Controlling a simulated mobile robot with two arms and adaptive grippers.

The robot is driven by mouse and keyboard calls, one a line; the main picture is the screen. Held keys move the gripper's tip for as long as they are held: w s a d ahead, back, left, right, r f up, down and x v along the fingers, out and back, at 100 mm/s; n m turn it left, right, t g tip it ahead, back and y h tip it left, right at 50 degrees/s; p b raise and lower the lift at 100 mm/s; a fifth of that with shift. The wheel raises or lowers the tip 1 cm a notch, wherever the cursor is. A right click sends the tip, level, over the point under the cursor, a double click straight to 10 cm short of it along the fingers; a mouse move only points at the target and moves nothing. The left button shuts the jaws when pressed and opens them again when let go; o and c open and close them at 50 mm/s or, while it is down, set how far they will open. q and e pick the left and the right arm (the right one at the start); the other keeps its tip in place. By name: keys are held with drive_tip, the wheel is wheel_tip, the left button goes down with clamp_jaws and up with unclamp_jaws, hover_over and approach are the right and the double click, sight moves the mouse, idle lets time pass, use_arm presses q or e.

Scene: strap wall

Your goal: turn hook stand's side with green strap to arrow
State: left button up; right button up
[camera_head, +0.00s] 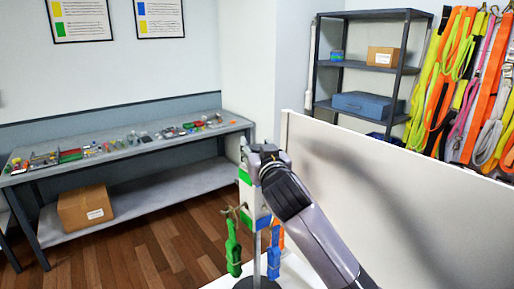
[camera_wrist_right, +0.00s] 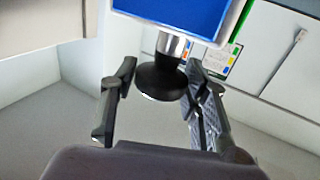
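The hook stand (camera_head: 247,197) has a white block with green and blue trim on a thin pole above a dark round base (camera_head: 257,284). A green strap (camera_head: 233,250) hangs from a hook on its left side. A blue strap (camera_head: 273,256) and a bit of orange strap show to the right. My right gripper (camera_head: 260,158) is at the top of the stand and hides part of it. In the wrist view its fingers are apart, either side of a black knob (camera_wrist_right: 160,83) below a blue panel (camera_wrist_right: 185,12). I see no arrow. My left gripper is out of view.
A white partition (camera_head: 400,200) stands right of the stand, close to my right arm. A workbench (camera_head: 120,148) with small parts is at the left, a shelf (camera_head: 360,66) at the back. Many colored straps (camera_head: 465,85) hang on the right wall.

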clamp_jaws()
idle(0.3)
